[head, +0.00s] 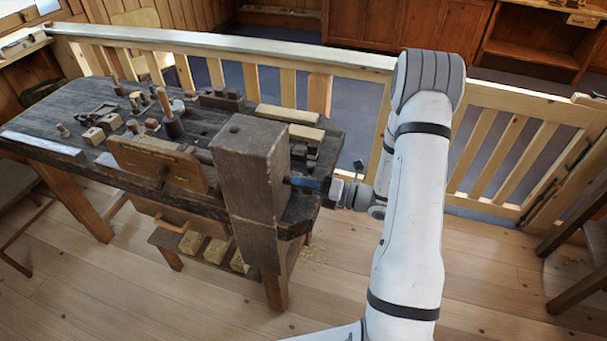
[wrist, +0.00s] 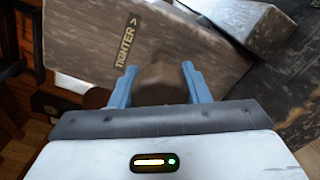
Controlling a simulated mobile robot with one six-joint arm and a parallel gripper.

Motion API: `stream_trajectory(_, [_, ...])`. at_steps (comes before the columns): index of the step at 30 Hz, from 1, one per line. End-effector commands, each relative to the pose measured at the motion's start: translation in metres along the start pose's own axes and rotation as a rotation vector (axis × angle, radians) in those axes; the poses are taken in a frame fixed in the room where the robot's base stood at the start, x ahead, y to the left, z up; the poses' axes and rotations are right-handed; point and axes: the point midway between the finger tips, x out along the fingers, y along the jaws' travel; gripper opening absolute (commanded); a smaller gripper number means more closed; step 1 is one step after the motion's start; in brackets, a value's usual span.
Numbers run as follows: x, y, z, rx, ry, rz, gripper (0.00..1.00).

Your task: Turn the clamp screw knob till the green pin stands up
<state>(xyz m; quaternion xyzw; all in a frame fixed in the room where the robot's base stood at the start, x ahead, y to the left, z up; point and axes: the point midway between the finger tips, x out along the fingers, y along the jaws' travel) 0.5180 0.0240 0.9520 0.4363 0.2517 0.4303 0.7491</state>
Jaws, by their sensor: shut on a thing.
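The clamp screw knob (wrist: 162,84) is a brown, faceted wooden piece in the wrist view. My gripper (wrist: 159,72) is shut on it, with one blue finger on each side. Behind it is a wooden block face with a dark label (wrist: 126,54) reading "TIGHTER" with an arrow. In the head view my gripper (head: 298,183) reaches from the right to the side of the tall wooden post (head: 245,170); the knob is hidden there by the fingers. I cannot make out the green pin in either view.
The dark workbench (head: 65,115) carries turned pieces, blocks and tools left of the post. A wooden railing (head: 225,45) runs close behind the bench and my arm. A low shelf with pale blocks (head: 215,250) stands under the bench. The floor in front is clear.

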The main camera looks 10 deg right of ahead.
Motion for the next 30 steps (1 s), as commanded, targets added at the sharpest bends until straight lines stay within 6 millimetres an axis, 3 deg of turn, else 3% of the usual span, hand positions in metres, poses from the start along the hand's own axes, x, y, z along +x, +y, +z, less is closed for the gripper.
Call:
stream_trajectory(15, [-0.0020, -0.0007, 0.0005, 0.358, -0.004, -0.006, 0.19])
stream_trajectory(30, [-0.0022, -0.0030, -0.0005, 0.433, -0.005, -0.007, 0.19])
